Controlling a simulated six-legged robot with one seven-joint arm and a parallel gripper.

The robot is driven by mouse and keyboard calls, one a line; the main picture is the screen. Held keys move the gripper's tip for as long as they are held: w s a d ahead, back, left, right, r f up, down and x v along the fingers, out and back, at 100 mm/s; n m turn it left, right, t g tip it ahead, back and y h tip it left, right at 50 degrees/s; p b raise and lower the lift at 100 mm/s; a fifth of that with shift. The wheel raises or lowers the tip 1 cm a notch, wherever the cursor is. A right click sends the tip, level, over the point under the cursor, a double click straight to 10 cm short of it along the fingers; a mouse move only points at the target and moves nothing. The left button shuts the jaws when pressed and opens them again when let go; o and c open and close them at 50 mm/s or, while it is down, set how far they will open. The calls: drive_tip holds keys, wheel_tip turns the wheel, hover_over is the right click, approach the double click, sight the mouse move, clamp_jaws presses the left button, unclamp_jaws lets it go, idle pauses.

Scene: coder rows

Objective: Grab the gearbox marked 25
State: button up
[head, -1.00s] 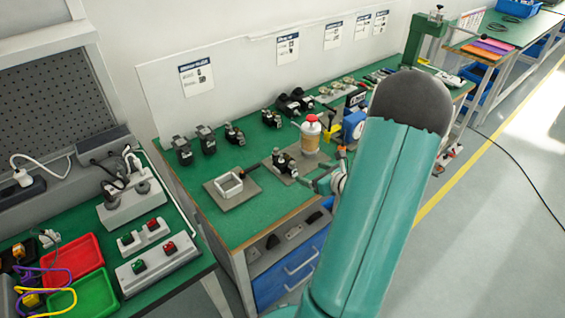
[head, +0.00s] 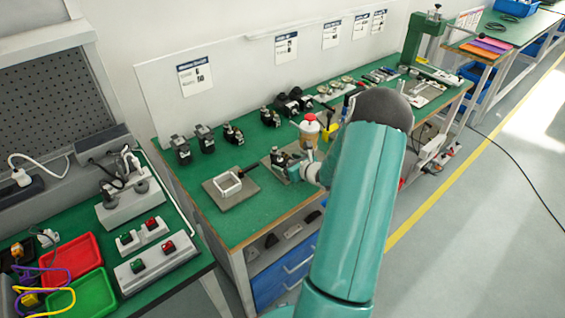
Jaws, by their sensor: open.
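Several small dark devices stand on the green bench: one (head: 181,149) at the left, one (head: 205,138) beside it, and more to the right (head: 233,135) (head: 270,117). Another dark device (head: 278,157) stands on a grey plate near the front. No number 25 is readable, so I cannot tell which is the gearbox marked 25. My gripper (head: 293,171) is open, low over the bench beside the device on the grey plate. Its fingers are small and partly overlap that device; I cannot tell whether they touch.
A white square frame (head: 227,184) sits on a grey plate to the left. A red-topped canister (head: 309,131) stands just behind my gripper. A green press (head: 420,42) stands at the far end. My arm hides part of the bench's right side.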

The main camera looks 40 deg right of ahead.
drive_tip(key=shift+w, duration=0.1)
drive_tip(key=shift+c, duration=0.4)
drive_tip(key=c, duration=1.1)
drive_tip(key=shift+c, duration=1.3)
drive_tip(key=shift+r, duration=0.1)
